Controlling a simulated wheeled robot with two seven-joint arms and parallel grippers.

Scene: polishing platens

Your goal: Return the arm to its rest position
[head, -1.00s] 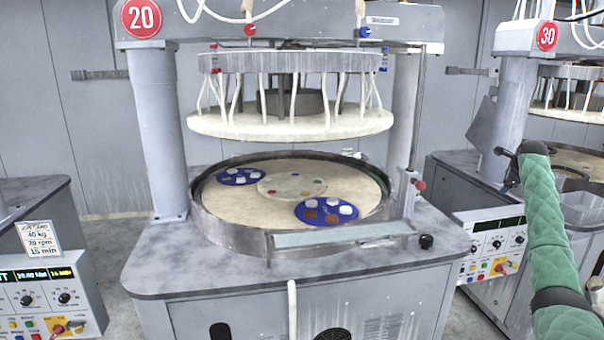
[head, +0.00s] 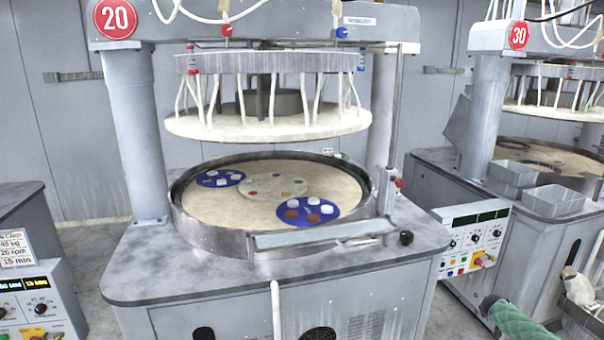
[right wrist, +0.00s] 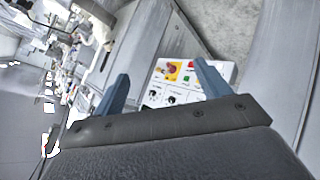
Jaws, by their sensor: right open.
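My right arm (head: 520,322) shows as a green padded sleeve at the bottom right of the head view, low beside the right machine. My left arm and gripper are not in view.
Machine 20 has a round platen (head: 270,220) with two blue discs (head: 308,210) carrying small pieces. Machine 30 stands at the right, with two grey trays (head: 553,201) on its front. Its control box (head: 472,240) juts out. Floor shows between the machines.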

